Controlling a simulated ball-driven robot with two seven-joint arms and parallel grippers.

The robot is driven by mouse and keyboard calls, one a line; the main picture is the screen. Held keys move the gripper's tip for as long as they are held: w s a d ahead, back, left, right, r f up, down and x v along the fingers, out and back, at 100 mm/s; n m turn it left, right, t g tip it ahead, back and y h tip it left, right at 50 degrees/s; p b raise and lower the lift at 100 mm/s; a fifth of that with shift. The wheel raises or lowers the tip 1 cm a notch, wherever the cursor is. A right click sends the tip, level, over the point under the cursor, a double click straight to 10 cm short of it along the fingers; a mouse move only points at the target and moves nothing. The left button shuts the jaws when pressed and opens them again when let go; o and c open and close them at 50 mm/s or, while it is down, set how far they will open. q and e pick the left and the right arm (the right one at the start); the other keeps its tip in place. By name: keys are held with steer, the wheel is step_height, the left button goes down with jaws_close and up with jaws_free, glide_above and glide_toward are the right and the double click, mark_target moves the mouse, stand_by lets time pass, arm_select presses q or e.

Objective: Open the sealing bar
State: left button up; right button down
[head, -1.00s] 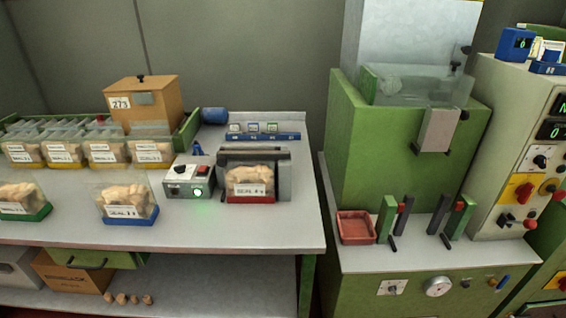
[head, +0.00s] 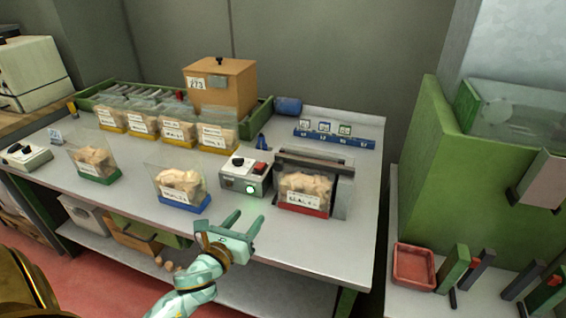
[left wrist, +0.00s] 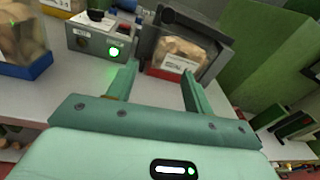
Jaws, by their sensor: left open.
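The sealing bar (head: 315,163) is a dark bar on the grey sealer at the right of the bench; it lies across just above a clear bag of corks (head: 305,185). The bag stands in a red holder (head: 301,209). The bar also shows in the left wrist view (left wrist: 195,22). I cannot tell whether it clamps the bag. My left gripper (head: 246,220) is open and empty, in front of the bench edge, left of and below the sealer. In the left wrist view its fingers (left wrist: 160,72) point toward the control box and sealer. My right gripper is not in view.
A grey control box (head: 246,177) with a lit green button stands left of the sealer. Bags in a blue holder (head: 182,204) and a green holder (head: 100,177) stand further left. The bench front (head: 310,245) below the sealer is clear.

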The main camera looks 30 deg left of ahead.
arm_select(q)
step_height(320, 180, up, 4)
steer(key=w+m, duration=0.2)
glide_toward(277, 167)
steer(key=shift+t, duration=0.4)
steer(key=w, duration=0.2)
steer(key=w+b, duration=0.1)
steer(key=w, duration=0.1)
steer(key=w+a+f+b, duration=0.1)
steer(key=w, duration=0.2)
steer(key=shift+w+a+r, duration=0.1)
steer(key=shift+w+a, duration=0.05)
steer(key=shift+w, duration=0.45)
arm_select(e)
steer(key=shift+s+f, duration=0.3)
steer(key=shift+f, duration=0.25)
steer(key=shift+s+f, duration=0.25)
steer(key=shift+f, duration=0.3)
arm_select(q)
jaws_close()
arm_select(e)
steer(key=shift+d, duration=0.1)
